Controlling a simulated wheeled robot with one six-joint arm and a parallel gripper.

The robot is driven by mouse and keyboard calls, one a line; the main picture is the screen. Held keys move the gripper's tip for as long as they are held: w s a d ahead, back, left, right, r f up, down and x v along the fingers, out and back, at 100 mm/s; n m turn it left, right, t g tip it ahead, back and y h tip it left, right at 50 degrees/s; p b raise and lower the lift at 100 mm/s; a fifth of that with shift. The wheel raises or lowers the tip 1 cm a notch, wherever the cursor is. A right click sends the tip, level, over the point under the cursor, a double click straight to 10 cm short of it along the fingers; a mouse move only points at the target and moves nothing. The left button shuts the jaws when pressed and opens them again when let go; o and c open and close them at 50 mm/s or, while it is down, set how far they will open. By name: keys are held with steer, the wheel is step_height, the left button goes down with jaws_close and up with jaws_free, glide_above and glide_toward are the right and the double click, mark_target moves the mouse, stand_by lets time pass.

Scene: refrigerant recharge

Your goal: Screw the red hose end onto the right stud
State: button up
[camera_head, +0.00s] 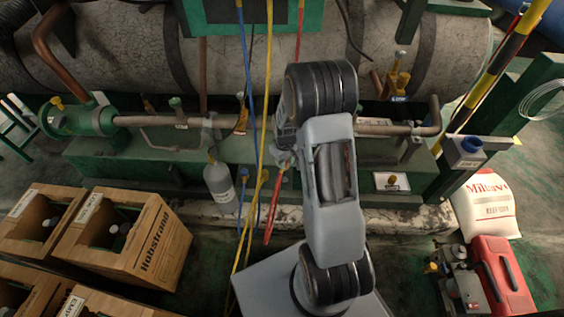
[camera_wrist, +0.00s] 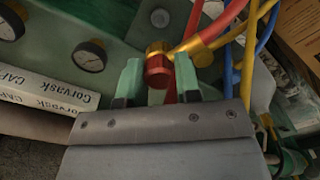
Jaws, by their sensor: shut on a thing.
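In the wrist view my gripper (camera_wrist: 158,78) has its green-tipped fingers on both sides of the red hose end (camera_wrist: 158,70), a red nut with a brass collar, and is shut on it. A brass fitting lies just beyond it; I cannot tell whether the two are joined. A red hose (camera_wrist: 218,25) runs up to the right. In the head view the red hose (camera_head: 274,208) hangs left of my arm, and my gripper is mostly hidden by the arm. I cannot make out the right stud for certain in either view.
Gauges (camera_wrist: 91,55) and a white label (camera_wrist: 45,92) lie left of my gripper. Blue and yellow hoses (camera_head: 262,95) hang close by. A grey cylinder (camera_head: 219,183) stands on the left, cardboard boxes (camera_head: 150,245) at lower left, a red case (camera_head: 503,276) at lower right.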

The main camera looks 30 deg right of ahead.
mark_target(285, 178)
step_height(285, 178, down, 6)
steer(key=b, duration=0.4)
steer(key=shift+r, duration=0.45)
steer(key=shift+s+p, duration=0.1)
steer(key=shift+p, duration=0.35)
stand_by(0.5)
steer(key=shift+f+b, duration=0.75)
steer(key=shift+f, duration=0.3)
stand_by(0.8)
steer(key=shift+m, duration=1.8)
steer(key=shift+p, duration=0.3)
